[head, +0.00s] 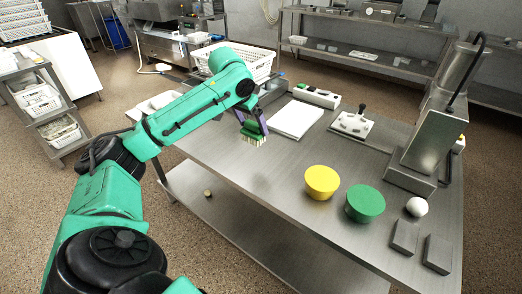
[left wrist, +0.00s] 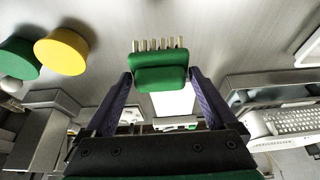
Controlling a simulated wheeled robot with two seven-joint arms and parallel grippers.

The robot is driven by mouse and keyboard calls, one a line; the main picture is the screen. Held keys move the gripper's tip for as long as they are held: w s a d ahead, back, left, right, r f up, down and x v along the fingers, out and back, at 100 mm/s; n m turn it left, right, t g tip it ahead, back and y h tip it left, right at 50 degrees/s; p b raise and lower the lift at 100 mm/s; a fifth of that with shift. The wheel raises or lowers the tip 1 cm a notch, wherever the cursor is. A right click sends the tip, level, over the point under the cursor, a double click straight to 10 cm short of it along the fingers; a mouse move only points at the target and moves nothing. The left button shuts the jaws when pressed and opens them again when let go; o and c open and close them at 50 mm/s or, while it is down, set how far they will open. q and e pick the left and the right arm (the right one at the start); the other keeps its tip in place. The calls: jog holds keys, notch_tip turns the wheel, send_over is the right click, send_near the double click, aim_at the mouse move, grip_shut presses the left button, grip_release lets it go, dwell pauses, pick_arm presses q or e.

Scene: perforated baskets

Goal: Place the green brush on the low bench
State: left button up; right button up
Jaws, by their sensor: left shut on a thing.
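The green brush (head: 252,133) has pale bristles pointing down in the head view. My left gripper (head: 254,118) is shut on it and holds it over the left part of the steel bench top (head: 232,160). It appears to be above the surface, but the exact gap is hard to tell. In the left wrist view the green brush (left wrist: 160,78) sits between the two purple fingers of my left gripper (left wrist: 160,85), its bristles showing beyond the green body. My right gripper is not in view.
A yellow round block (head: 321,182), a green round block (head: 365,203), a white ball (head: 417,206) and grey blocks (head: 404,238) stand to the right. A white board (head: 296,119) and a white perforated basket (head: 245,62) lie behind. Bare bench top surrounds the area below the brush.

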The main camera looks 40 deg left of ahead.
pick_arm(q)
notch_tip(320, 180, down, 13)
jog(key=shift+r+b, duration=0.1)
jog(key=shift+b, duration=0.3)
jog(key=o, duration=1)
jog(key=shift+o, duration=0.2)
jog(key=shift+s+r, duration=0.1)
jog(key=shift+r, duration=0.5)
jog(key=v, duration=1)
jog(key=shift+r, duration=0.4)
jog(key=shift+s, duration=0.2)
